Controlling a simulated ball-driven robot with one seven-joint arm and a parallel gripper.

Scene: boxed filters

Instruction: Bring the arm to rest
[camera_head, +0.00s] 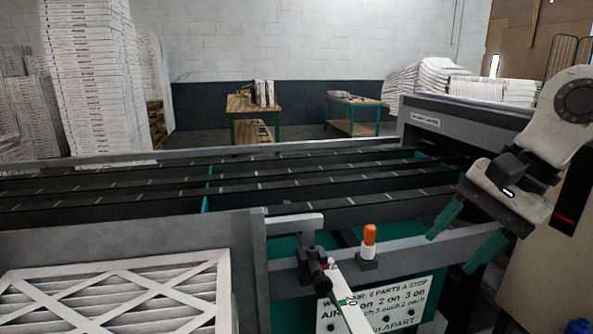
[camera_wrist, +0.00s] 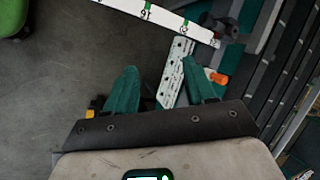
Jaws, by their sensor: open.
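My gripper (camera_head: 449,254) is at the right in the head view, with its two teal fingers spread apart and pointing down and to the left. It is in front of the conveyor's right end. In the wrist view my gripper (camera_wrist: 159,64) shows both fingers apart with nothing held between them. Beyond them is the white sign with black text (camera_wrist: 177,72), which also shows in the head view (camera_head: 395,305).
The slatted conveyor (camera_head: 330,172) spans the middle. An orange-topped button (camera_head: 369,236) and a white ruler-like arm (camera_head: 345,297) are at its front. A framed filter (camera_head: 120,295) is front left. Stacked boxes (camera_head: 85,75) and tables (camera_head: 240,104) stand behind.

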